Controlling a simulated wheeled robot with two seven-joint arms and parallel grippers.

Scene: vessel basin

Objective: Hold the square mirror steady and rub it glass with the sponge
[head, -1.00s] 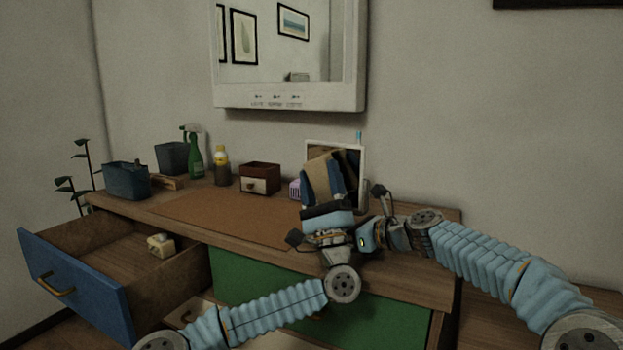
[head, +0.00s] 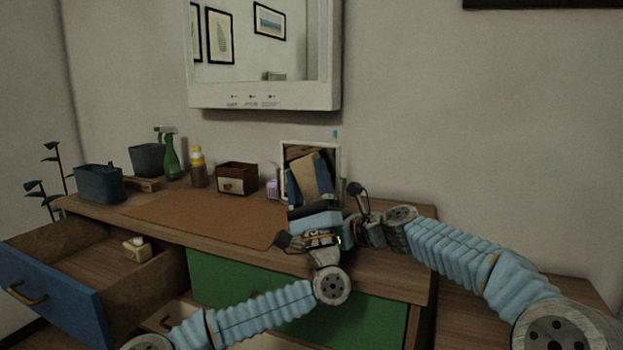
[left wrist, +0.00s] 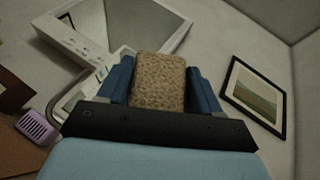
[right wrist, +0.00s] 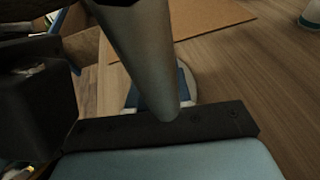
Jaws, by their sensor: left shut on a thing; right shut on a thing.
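The square mirror (head: 325,147) has a pale frame and stands upright at the back right of the desk. My left gripper (head: 309,188) is shut on a tan sponge (head: 311,172), held in front of the mirror glass. The sponge (left wrist: 158,85) also shows speckled between the blue fingers in the left wrist view. Whether it touches the glass I cannot tell. My right gripper (head: 351,231) is low by the mirror's right side. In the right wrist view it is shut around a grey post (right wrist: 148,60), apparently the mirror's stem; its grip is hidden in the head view.
A purple item (head: 272,189), a small drawer box (head: 236,178), a yellow-capped bottle (head: 197,168) and a green spray bottle (head: 170,158) line the desk's back. A brown mat (head: 200,216) lies clear. An open blue drawer (head: 50,285) juts out left. A large mirror cabinet (head: 262,97) hangs above.

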